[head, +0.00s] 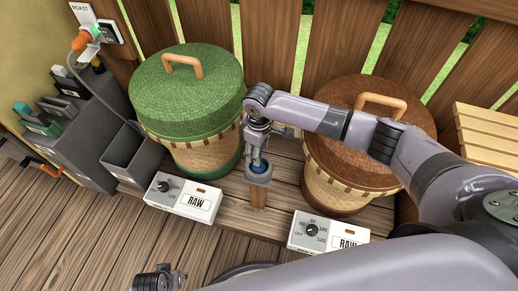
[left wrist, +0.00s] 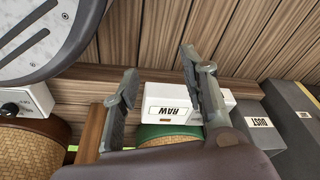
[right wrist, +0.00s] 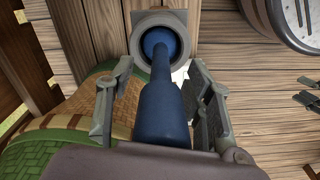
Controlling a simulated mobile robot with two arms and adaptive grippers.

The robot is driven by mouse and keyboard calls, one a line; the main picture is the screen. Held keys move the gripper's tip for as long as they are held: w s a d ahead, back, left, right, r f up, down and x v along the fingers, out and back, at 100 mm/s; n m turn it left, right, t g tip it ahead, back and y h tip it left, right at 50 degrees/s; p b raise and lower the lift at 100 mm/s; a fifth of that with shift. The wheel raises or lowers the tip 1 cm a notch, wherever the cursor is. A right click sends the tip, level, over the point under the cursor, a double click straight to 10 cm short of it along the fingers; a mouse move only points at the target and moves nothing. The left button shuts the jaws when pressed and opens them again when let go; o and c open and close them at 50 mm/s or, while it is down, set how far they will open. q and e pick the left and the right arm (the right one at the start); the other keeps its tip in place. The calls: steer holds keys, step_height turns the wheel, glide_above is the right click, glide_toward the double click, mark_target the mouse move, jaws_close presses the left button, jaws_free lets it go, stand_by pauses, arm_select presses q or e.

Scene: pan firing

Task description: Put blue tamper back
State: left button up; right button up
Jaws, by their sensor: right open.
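The blue tamper (right wrist: 168,105) stands with its far end in the round opening of a grey square holder (right wrist: 185,18) in the right wrist view. In the head view, the holder (head: 258,179) sits on a wooden post between two baskets, with a bit of blue tamper (head: 259,167) showing in it. My right gripper (right wrist: 158,66) is open, its fingers on either side of the tamper with visible gaps. It shows above the holder in the head view (head: 260,140). My left gripper (left wrist: 158,65) is open and empty, away from the tamper.
A green-lidded basket (head: 190,85) stands left of the post, and a brown-lidded basket (head: 325,185) right of it. White RAW control boxes (head: 183,199) (head: 328,233) sit in front. Grey bins (head: 132,160) stand at the left. A wooden fence closes the back.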

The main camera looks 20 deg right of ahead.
arm_select(q)
step_height(320, 180, up, 5)
steer(key=w+b, duration=0.2)
arm_select(e)
step_height(320, 180, up, 17)
steer(key=p, duration=0.4)
steer(key=shift+f, duration=0.2)
arm_select(q)
steer(key=s+f, duration=0.6)
steer(key=f, duration=0.5)
steer(key=shift+s+a+f, duration=0.3)
steer(key=shift+s, duration=0.05)
arm_select(e)
steer(key=shift+r, duration=0.4)
